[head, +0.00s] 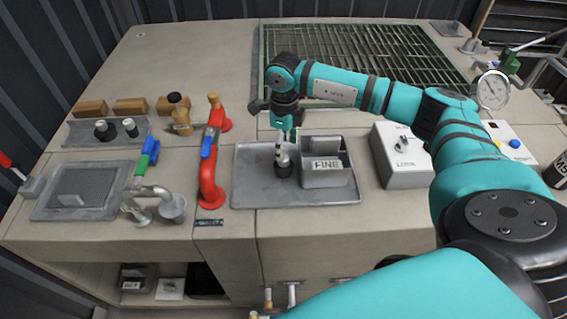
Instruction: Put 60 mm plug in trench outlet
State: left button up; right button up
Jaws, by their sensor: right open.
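My right gripper (283,143) is open and points down over the grey tray (250,192) at the middle front. Its fingertips are at or just above an upright dark piece with a pale upper part (283,167), which stands on the tray. I cannot tell whether the fingers touch it or whether it is the 60 mm plug. A green grating (350,50) covers an opening at the back. I cannot make out the trench outlet. My left gripper is not in view.
A grey bin marked FINE (326,168) stands close right of the dark piece. A red pipe with a blue handle (209,165) rises left of the tray. A grey switch box (400,152) stands to the right.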

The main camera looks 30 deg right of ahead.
aim_at(284, 165)
jog(key=shift+w+f+p, duration=0.1)
jog(key=shift+f+p, duration=0.85)
jog(key=shift+f, duration=2.05)
grip_shut()
